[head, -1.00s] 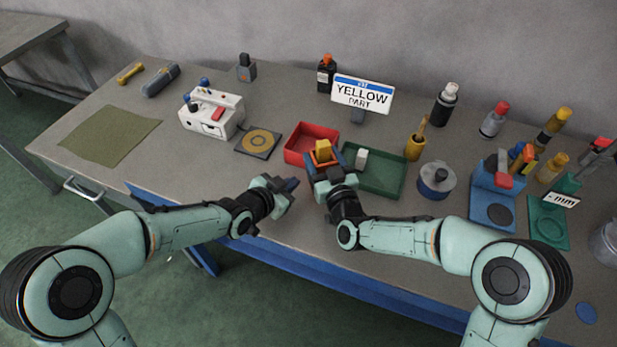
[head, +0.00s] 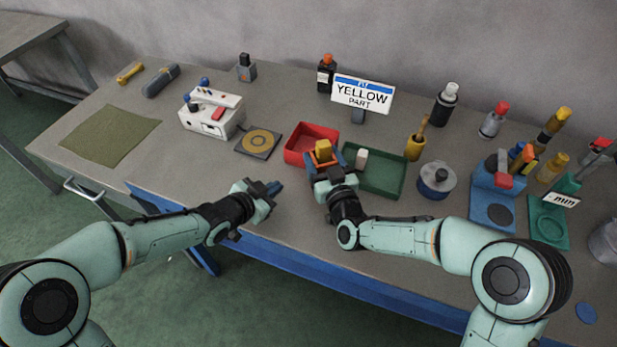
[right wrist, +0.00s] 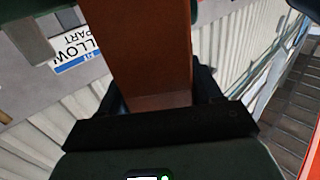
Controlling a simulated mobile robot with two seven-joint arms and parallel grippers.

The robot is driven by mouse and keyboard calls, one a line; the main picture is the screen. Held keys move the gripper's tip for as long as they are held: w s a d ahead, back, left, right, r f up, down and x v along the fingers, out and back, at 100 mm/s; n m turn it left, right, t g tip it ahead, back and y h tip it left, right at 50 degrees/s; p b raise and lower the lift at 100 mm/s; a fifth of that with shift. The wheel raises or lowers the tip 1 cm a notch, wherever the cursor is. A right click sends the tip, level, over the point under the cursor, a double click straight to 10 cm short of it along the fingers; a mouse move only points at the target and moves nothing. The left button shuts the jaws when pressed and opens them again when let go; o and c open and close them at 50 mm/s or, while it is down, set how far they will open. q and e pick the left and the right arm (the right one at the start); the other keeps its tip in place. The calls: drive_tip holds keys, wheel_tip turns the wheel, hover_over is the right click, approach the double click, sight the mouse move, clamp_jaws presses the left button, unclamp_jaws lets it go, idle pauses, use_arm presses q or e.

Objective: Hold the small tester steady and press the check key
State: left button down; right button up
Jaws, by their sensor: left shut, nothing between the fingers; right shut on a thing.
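A white box-shaped device (head: 225,123), which looks like the small tester, stands left of centre on the bench in the head view. It has a red key (head: 219,113) on its front and blue and dark knobs at its left. My left gripper (head: 272,188) is shut and empty near the bench's front edge, to the right of the tester and nearer me, apart from it. My right gripper (head: 325,170) is shut on a yellow-orange block (head: 323,147) by the red tray's front right corner. The block shows orange-brown in the right wrist view (right wrist: 145,60); its lower end is hidden.
A red tray (head: 291,157) and a green tray (head: 390,190) lie around my right gripper. A "YELLOW PART" sign (head: 362,95) stands behind. Bottles and fixtures crowd the right; bench in front of the tester is clear.

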drive_tip(key=o, duration=1.3)
drive_tip(key=shift+c, duration=0.2)
drive_tip(key=shift+s, duration=0.1)
